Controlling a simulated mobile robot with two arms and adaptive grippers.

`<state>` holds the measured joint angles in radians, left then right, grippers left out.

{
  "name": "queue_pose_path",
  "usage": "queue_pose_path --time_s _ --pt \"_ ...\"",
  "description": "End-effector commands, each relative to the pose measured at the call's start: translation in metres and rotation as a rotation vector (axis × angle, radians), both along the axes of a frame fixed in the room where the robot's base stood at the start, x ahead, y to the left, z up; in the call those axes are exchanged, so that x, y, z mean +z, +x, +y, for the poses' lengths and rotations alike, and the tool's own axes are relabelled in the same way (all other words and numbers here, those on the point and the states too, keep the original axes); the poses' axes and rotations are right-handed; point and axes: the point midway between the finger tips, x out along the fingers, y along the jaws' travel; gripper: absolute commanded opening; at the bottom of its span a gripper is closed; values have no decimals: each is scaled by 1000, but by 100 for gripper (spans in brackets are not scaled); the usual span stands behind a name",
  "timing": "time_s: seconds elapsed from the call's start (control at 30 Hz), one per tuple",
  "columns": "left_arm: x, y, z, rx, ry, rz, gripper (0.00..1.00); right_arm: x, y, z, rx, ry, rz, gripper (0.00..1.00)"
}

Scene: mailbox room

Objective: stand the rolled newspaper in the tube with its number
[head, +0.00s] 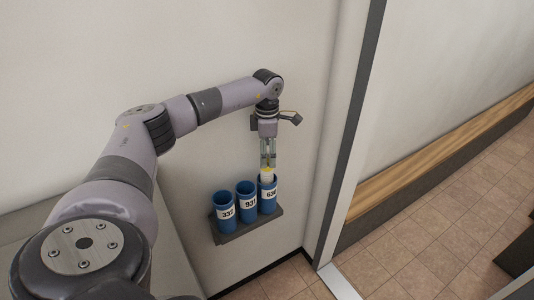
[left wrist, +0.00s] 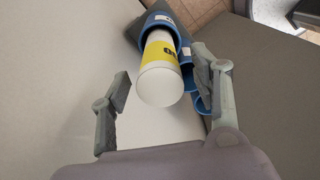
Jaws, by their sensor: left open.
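The rolled newspaper (head: 267,175) is white with a yellow band. It stands in the rightmost blue tube (head: 268,202), with its upper end sticking out. It also shows in the left wrist view (left wrist: 160,75), its lower part inside the blue rim (left wrist: 157,20). The band's number is mostly out of sight. That tube's label seems to start with 63; its last digit is unclear. My left gripper (head: 267,160) points down over the newspaper's top. In the left wrist view its fingers (left wrist: 162,72) are spread on either side, with a gap at the left. My right gripper is out of view.
Two more blue tubes, the middle one (head: 247,204) marked 931 and the left one (head: 226,214) seemingly 33-something, look empty. All stand on a grey wall shelf (head: 240,235). A door frame (head: 350,140) and a wooden-topped bench (head: 440,150) are to the right.

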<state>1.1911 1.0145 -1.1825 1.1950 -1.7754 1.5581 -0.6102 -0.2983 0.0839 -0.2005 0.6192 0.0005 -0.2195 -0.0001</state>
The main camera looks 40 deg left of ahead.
Motion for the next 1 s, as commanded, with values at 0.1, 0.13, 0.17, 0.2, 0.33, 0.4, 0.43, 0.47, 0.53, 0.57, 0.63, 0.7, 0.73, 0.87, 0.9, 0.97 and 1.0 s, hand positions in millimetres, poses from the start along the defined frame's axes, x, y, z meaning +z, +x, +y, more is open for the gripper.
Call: queue_pose_path --time_s 0.1,0.13,0.17,0.2,0.33,0.4,0.43,0.47,0.53,0.57,0.63,0.7,0.73,0.87,0.9,0.97,1.0 --pt "22 1 0 0 -1 -6 57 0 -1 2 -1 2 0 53" --pt "29 2 0 0 -1 -7 57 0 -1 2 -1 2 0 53" --pt "36 2 0 0 -1 -7 57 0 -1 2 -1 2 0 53" --pt "44 2 0 -1 -1 -7 57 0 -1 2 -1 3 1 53" --pt "72 2 0 0 -1 -7 57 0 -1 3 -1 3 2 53" --pt "85 1 0 0 -1 -7 57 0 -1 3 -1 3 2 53" --pt "90 1 0 0 -1 -6 57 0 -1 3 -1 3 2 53" --pt "94 2 0 0 -1 -6 57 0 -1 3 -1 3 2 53" --pt "102 1 0 0 -1 -4 57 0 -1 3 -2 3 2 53" --pt "105 1 0 0 -1 -5 57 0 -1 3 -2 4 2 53" --pt "109 1 0 0 -1 -4 57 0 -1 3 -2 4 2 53" --pt "111 1 0 0 -1 -2 57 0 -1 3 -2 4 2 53" --pt "112 0 0 0 0 -1 57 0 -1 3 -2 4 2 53" --pt "112 0 0 0 0 -1 57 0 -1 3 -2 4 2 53" --pt "112 1 0 0 -1 -2 57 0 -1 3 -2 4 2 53" --pt "112 1 0 0 -1 -2 57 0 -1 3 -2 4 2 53" --pt "112 1 0 0 -1 -2 57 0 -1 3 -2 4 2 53"
